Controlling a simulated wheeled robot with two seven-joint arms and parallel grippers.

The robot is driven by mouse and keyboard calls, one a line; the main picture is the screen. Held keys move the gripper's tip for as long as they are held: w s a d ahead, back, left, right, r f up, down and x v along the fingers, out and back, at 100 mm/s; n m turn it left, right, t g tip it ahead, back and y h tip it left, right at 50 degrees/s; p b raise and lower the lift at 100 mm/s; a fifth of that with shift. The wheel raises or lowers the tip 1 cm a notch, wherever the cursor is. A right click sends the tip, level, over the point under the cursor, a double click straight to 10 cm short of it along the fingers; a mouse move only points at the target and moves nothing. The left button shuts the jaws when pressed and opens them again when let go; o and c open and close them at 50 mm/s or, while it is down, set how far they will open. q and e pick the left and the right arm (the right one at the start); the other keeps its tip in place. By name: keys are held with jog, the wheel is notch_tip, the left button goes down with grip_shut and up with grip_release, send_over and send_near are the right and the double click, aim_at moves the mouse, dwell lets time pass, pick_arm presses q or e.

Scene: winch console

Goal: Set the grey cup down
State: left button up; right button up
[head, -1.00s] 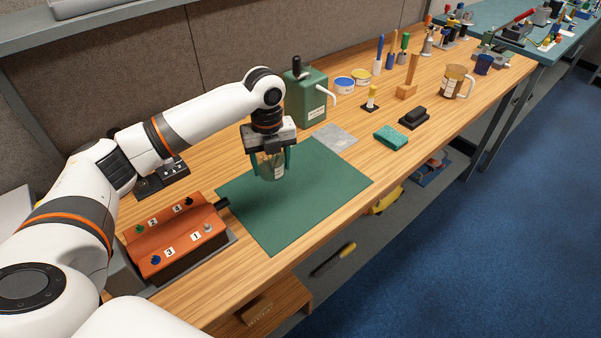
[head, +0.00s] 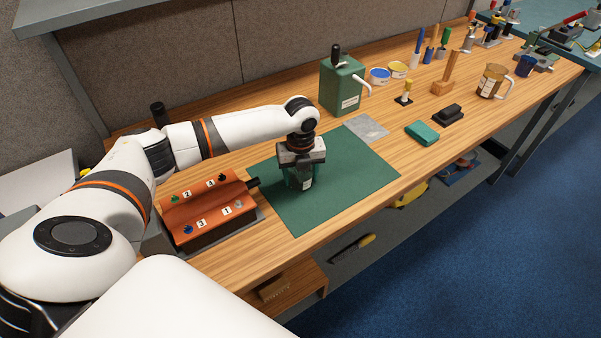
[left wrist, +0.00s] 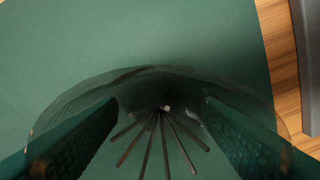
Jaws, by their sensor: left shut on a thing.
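The grey cup (head: 306,184) is see-through with a pale label. It is between the fingers of my left gripper (head: 299,177), which is shut on it and points down over the left part of the green mat (head: 345,187). In the left wrist view, the clear cup (left wrist: 150,76) shows between the two green fingers, with several dark lines fanning out inside it and the mat behind. The cup is low, at or just above the mat; I cannot tell whether its base touches. My right gripper is not in view.
An orange box with numbered knobs (head: 208,210) stands just left of the mat. A green canister with a crank (head: 342,86) and a grey plate (head: 367,128) are behind it. The mat's right part is clear.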

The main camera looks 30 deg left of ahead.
pick_arm(q)
jog(key=o, duration=1)
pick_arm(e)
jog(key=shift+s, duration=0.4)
pick_arm(q)
notch_tip(320, 180, up, 12)
jog(key=shift+r+b, duration=0.1)
jog(key=shift+b, duration=1.05)
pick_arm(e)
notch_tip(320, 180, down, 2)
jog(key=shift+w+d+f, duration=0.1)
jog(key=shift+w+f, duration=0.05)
